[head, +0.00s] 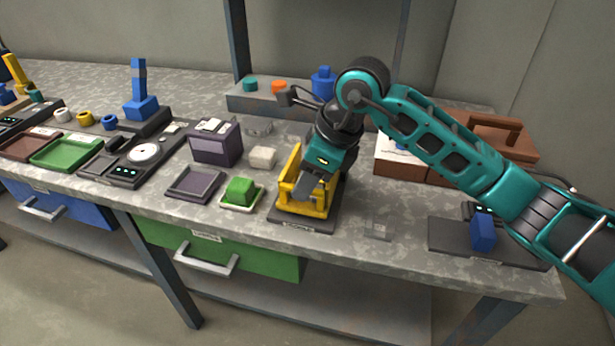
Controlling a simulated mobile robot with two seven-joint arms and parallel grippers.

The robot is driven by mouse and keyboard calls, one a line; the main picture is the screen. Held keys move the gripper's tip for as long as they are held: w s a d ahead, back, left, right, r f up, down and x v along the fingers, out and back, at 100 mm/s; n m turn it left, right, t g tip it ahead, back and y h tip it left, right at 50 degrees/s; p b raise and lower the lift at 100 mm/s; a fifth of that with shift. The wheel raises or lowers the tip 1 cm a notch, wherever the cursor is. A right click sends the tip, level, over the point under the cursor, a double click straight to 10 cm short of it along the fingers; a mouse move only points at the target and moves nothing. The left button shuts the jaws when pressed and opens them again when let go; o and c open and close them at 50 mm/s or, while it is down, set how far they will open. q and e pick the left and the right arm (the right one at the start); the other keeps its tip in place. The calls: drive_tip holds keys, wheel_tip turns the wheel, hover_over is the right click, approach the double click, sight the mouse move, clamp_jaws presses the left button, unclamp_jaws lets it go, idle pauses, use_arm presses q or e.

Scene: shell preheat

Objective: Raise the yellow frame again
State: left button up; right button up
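The yellow frame (288,193) stands on a dark base plate (290,225) near the front edge of the bench, right of centre. My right arm comes in from the right, and my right gripper (307,188) points down at the frame. Its grey finger end overlaps the frame's front right part. The wrist and hand hide the frame's right and back side. I cannot tell whether the fingers touch the frame or are closed on it. My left gripper is not in view.
Left of the frame are a green block on a pale dish (241,193), an empty dark tray (194,184), a white block (263,157) and a dark purple box (216,146). A brown toolbox (485,135) stands behind my arm. A blue block (483,232) is on a dark plate at right.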

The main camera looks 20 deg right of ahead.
clamp_jaws()
idle(0.4)
